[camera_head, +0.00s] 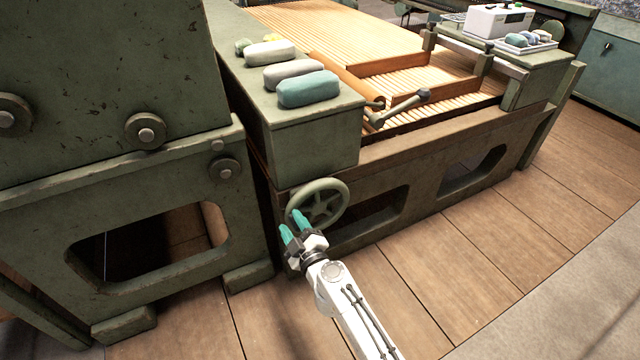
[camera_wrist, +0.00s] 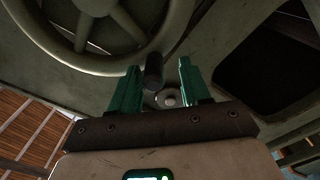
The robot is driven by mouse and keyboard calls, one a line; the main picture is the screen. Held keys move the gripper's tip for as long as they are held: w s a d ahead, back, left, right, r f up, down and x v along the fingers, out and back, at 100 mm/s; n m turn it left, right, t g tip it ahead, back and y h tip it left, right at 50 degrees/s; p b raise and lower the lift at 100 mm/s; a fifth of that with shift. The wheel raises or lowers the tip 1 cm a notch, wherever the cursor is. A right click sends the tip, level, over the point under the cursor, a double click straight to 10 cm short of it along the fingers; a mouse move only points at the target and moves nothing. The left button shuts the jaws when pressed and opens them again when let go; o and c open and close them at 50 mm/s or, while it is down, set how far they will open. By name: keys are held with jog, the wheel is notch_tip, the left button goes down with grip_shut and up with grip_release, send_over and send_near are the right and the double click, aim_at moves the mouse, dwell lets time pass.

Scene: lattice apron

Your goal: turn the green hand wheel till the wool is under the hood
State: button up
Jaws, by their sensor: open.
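The green hand wheel (camera_head: 344,198) is upright on the near face of the green machine frame, low down. In the wrist view its rim and spokes (camera_wrist: 85,57) fill the upper left. My gripper (camera_head: 292,226) is at the wheel's lower left, its teal fingers open. In the wrist view a dark peg-like handle (camera_wrist: 153,72) shows between the open fingers (camera_wrist: 159,68); I cannot tell whether they touch it. Pale, grey and teal wool-like rolls (camera_head: 270,53) (camera_head: 294,73) (camera_head: 308,90) lie on the green box top beside the slatted wooden apron (camera_head: 330,28). I cannot make out which part is the hood.
A large green machine body (camera_head: 110,80) with rollers stands close on the left. A lever (camera_head: 405,103) sticks out at the apron's near edge. A white box (camera_head: 498,20) and a tray of small rolls (camera_head: 527,46) are at the back right. The plank floor (camera_head: 480,250) is clear.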

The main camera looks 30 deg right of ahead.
jog(key=shift+s+d+p, duration=0.1)
jog(key=shift+s+p, duration=0.5)
jog(key=shift+s, duration=2.9)
